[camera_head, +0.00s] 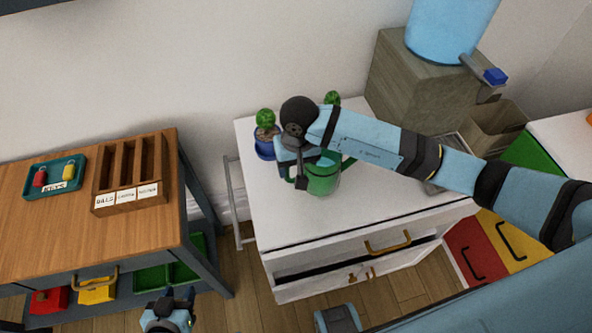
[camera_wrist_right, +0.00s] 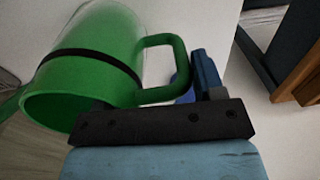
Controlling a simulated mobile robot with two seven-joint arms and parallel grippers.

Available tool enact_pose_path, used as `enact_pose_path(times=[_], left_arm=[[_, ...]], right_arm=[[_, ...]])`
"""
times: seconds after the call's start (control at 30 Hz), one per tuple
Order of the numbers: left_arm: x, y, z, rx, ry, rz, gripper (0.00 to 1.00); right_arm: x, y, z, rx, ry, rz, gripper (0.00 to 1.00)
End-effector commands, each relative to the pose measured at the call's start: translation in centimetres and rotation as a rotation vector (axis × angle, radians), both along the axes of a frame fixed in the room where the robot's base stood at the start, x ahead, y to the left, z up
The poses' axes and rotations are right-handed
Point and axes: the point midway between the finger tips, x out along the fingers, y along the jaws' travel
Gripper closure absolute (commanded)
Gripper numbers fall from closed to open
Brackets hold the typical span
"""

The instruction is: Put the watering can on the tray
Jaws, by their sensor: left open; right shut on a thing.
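The green watering can (camera_head: 323,181) stands upright at the white cabinet's top, near its middle; I cannot tell whether it touches the surface. In the right wrist view its green body (camera_wrist_right: 95,65) and looped handle fill the left and middle. My right gripper (camera_head: 297,178) is shut on the watering can's handle, and my forearm hides part of the can's surroundings. A grey tray (camera_head: 453,147) lies on the right part of the cabinet top, partly hidden under my right arm. My left gripper (camera_head: 172,312) is open and empty, low over the floor near the wooden table.
A cactus in a blue pot (camera_head: 265,147) stands close left of the can; another cactus (camera_head: 332,98) is behind my wrist. A water dispenser (camera_head: 413,80) and a beige bin (camera_head: 487,129) stand at the back right. The cabinet's front top is clear. A drawer (camera_head: 370,250) is slightly open.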

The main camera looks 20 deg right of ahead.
Motion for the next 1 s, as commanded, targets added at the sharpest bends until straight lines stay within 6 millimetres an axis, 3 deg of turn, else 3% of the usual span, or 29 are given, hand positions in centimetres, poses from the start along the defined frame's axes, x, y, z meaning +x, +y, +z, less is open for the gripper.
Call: enact_pose_path(times=[0.2, 0.57, 0.6, 0.7, 1.0], left_arm=[[0.0, 0.1, 0.2, 0.002, -0.003, -0.001, 0.57], [0.0, 0.1, -0.3, 0.001, -0.001, 0.0, 0.57], [0.0, 0.1, -0.2, 0.0, 0.0, 0.0, 0.57], [0.1, 0.1, -0.1, 0.0, -0.001, 0.0, 0.57], [0.1, 0.1, 0.3, -0.001, -0.005, 0.001, 0.57]], right_arm=[[0.0, 0.0, -2.9, 0.001, 0.001, -0.002, 0.91], [0.0, 0.0, -3.4, 0.0, 0.0, 0.0, 0.91], [0.0, 0.0, -3.4, 0.0, 0.001, 0.0, 0.33], [-0.1, 0.0, -3.3, 0.0, 0.002, 0.0, 0.12], [0.0, 0.0, -3.2, 0.0, 0.002, -0.001, 0.12]])
